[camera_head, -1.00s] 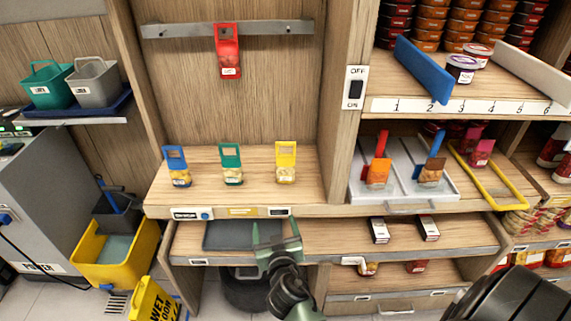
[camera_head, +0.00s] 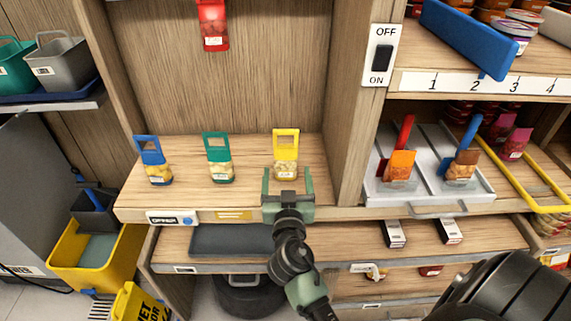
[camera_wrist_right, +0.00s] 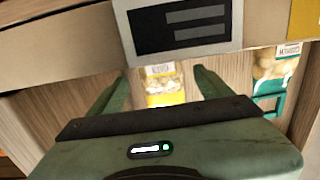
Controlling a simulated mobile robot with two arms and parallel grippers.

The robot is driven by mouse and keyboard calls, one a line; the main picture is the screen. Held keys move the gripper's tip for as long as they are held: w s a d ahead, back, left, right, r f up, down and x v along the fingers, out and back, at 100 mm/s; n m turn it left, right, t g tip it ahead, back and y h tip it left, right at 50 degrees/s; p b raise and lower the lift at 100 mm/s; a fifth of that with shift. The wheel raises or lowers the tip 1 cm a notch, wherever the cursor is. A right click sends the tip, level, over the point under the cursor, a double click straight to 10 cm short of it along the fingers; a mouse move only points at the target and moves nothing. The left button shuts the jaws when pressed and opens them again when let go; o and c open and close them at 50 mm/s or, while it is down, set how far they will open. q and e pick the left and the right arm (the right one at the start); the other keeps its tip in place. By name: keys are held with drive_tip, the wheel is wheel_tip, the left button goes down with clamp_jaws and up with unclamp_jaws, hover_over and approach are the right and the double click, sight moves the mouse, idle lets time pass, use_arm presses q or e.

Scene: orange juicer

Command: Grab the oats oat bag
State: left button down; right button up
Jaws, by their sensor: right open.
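Three small bags with coloured handled tops stand in a row on the wooden shelf: a blue one (camera_head: 154,162), a green one (camera_head: 218,160) and a yellow one (camera_head: 286,158). Their print is too small to tell which is oats. My right gripper (camera_head: 288,182) is open and empty at the shelf's front edge, just in front of the yellow bag. In the right wrist view, the yellow bag (camera_wrist_right: 164,86) shows between the open fingers (camera_wrist_right: 160,76), beyond their tips, and the green bag (camera_wrist_right: 272,72) is at the right. My left gripper is not in view.
A red bag (camera_head: 213,24) hangs above on the back panel. An upright post with an on/off switch (camera_head: 383,54) stands right of the bags. A grey tray (camera_head: 428,190) with scoops lies farther right. A lower shelf (camera_head: 350,240) runs beneath.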

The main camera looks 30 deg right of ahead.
sight(286, 162)
drive_tip(key=shift+w+d+r+p, duration=0.35)
drive_tip(key=shift+w+d+p, duration=0.1)
drive_tip(key=shift+w, duration=0.3)
drive_tip(key=w+r+p, duration=0.1)
drive_tip(key=w+d+p, duration=0.1)
drive_tip(key=shift+w+d+r, duration=0.2)
drive_tip(key=shift+w+r, duration=0.15)
drive_tip(key=shift+f+p+x, duration=0.25)
drive_tip(key=shift+p+x, duration=0.05)
drive_tip(key=shift+x, duration=0.8)
drive_tip(key=shift+w+d, duration=0.1)
drive_tip(key=shift+w, duration=0.05)
drive_tip(key=c, duration=1.5)
drive_tip(key=shift+o, duration=0.2)
drive_tip(key=shift+r, duration=0.1)
